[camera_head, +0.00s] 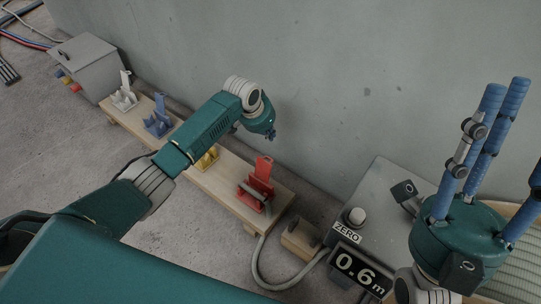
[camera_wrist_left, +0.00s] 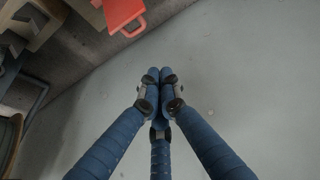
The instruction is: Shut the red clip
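The red clip (camera_head: 259,184) stands on the right end of the wooden board, its flap raised upright. A grey conduit (camera_head: 252,192) runs through its base. In the left wrist view the red flap with its loop handle (camera_wrist_left: 123,14) shows at the top edge; the rest is cut off. My left gripper (camera_head: 272,136) is above and behind the clip, close to the wall and apart from it. Its blue fingers (camera_wrist_left: 159,75) meet at the tips with nothing between them. My right gripper (camera_head: 508,95) is at the far right, fingers pointing up and spread, empty.
Yellow (camera_head: 207,158), blue (camera_head: 158,120) and white (camera_head: 124,96) clips stand farther left on the wooden board (camera_head: 225,184). A grey box (camera_head: 88,62) is at the back left. A counter reading 0.6 m (camera_head: 358,268) and a wooden block (camera_head: 300,240) are to the right. The wall is close behind.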

